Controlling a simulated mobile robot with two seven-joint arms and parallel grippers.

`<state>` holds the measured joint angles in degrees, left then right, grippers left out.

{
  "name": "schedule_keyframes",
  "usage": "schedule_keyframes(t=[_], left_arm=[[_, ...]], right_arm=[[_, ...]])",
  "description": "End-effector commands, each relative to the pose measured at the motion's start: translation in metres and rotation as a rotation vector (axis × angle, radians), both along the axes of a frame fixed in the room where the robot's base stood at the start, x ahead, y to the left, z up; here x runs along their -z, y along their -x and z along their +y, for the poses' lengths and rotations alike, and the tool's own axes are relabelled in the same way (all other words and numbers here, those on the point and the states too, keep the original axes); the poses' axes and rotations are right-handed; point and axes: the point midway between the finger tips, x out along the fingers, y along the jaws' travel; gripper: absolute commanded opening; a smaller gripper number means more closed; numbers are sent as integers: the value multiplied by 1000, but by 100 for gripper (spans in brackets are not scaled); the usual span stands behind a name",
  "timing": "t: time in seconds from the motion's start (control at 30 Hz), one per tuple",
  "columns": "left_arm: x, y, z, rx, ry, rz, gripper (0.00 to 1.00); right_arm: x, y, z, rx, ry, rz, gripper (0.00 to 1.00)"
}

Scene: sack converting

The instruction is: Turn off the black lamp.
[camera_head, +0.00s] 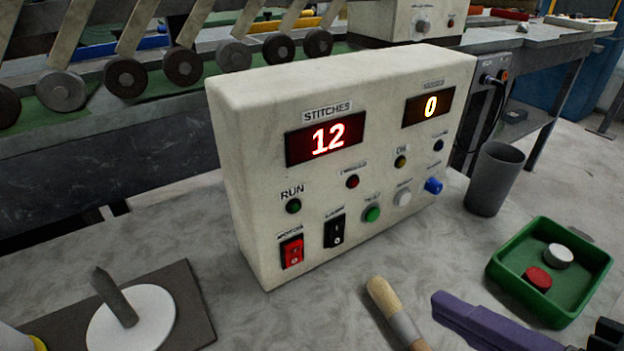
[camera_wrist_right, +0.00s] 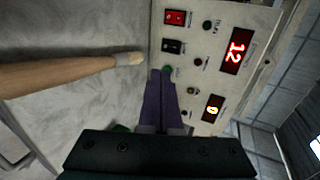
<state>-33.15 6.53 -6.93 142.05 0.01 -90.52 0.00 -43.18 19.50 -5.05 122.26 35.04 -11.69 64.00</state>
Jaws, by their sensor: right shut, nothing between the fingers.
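A cream control box (camera_head: 240,180) stands on the grey worktop. On its lower front is a black rocker switch (camera_head: 334,230), right of a red rocker switch (camera_head: 291,250). The label above the black one is too blurred to read surely, and I cannot tell which way it is tipped. The black switch also shows in the right wrist view (camera_wrist_right: 172,46). My right gripper (camera_head: 440,305), with purple fingers, is shut and empty, in front of the box to the lower right of the switch. In the wrist view its tips (camera_wrist_right: 166,72) point towards the box's front, near the green button.
A wooden-handled tool (camera_head: 383,295) lies in front of the box, left of my right gripper. A green tray (camera_head: 500,280) with a red and a white disc and a grey cup (camera_head: 492,180) stand right. A dark plate with a spike and white disc (camera_head: 150,315) lies left.

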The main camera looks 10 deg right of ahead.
Motion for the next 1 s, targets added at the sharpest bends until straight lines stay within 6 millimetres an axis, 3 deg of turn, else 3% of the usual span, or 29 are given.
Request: schedule_keyframes(t=[0.47,1.0], left_arm=[[2,1,3,4,-10,0,0],[24,1,3,5,-10,1,0]], right_arm=[[3,-6,2,3,-3,-2,0],[42,-96,35,2,-3,-4,0]])
